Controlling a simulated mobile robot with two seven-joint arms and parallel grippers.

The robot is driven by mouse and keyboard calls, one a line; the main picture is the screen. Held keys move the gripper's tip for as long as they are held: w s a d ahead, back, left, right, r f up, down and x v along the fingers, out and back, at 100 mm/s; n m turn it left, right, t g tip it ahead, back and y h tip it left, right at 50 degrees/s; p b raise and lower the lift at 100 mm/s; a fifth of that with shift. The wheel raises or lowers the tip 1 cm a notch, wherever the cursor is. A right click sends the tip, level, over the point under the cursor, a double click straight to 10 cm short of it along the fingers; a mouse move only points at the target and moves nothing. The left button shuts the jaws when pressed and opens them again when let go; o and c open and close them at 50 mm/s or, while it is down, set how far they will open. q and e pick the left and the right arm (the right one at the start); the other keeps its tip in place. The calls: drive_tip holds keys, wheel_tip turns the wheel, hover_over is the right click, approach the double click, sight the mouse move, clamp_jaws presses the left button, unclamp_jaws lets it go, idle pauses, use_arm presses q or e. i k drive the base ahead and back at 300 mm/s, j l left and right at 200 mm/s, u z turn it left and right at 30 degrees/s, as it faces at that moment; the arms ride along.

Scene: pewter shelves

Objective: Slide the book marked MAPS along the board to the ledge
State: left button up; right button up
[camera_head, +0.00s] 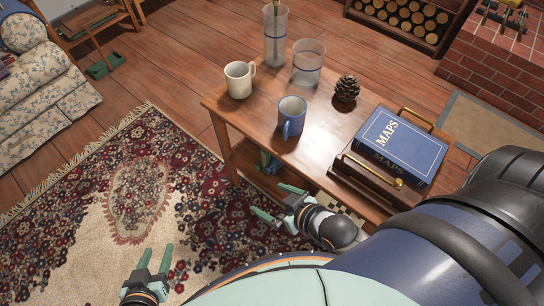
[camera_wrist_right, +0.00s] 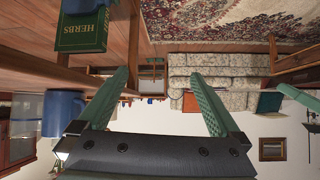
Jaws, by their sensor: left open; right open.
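The blue book marked MAPS (camera_head: 402,141) lies flat on a dark wooden tray (camera_head: 364,177) with brass handles, at the right end of the wooden table (camera_head: 327,119). I cannot tell which surface is the ledge. My right gripper (camera_head: 270,202) is open and empty beside the table's near long edge, left of the book and apart from it. It also shows open in the right wrist view (camera_wrist_right: 160,73). My left gripper (camera_head: 156,256) is open and empty over the rug, far from the table.
A cream mug (camera_head: 239,82), blue mug (camera_head: 291,115), glass tumbler (camera_head: 308,66), tall glass (camera_head: 275,38) and pine cone (camera_head: 346,87) stand on the table. A green HERBS book (camera_wrist_right: 82,32) shows in the wrist view. A brick hearth (camera_head: 497,70) is at the upper right.

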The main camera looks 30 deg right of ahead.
sight(415, 155)
drive_tip(key=z, duration=0.4)
drive_tip(key=k+z, duration=0.1)
drive_tip(key=z, duration=0.65)
drive_tip(key=k+z, duration=0.1)
drive_tip(key=z, duration=0.3)
drive_tip(key=i+j+z, duration=0.1)
drive_tip(key=z, duration=0.4)
drive_tip(key=l+z, duration=0.15)
drive_tip(key=l, duration=0.2)
